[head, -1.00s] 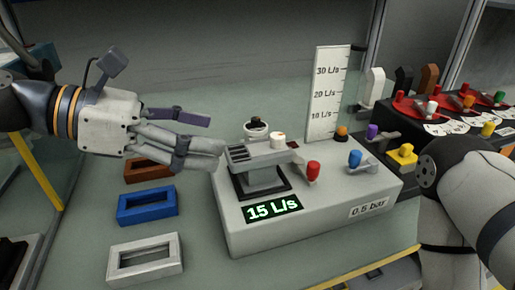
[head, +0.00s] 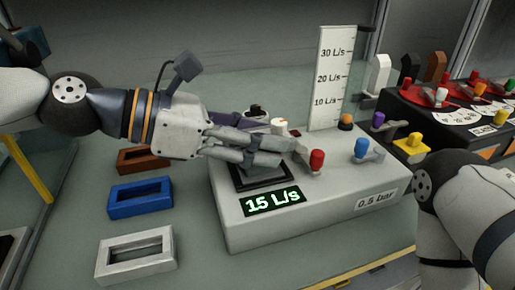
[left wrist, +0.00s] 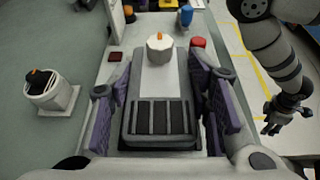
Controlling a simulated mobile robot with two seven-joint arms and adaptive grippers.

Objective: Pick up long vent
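The long vent (left wrist: 158,118) is a grey block with dark slots at its near end and a white round knob (left wrist: 159,47) near its far end. It sits on the grey dashboard module (head: 320,207), whose display reads 15 L/s. My left gripper (head: 268,148) is over the vent in the head view and hides most of it. In the left wrist view its purple-padded fingers (left wrist: 162,108) are open, one on each side of the vent, with narrow gaps. My right gripper (left wrist: 272,124) shows small at the right of the left wrist view, its fingers apart and empty.
Red (head: 317,160) and blue (head: 361,148) knobs stand on the module beside the vent. An upright flow scale (head: 330,80) rises behind. Brown, blue (head: 140,198) and white (head: 136,258) frames lie on the table at left. A black panel with several knobs is at right.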

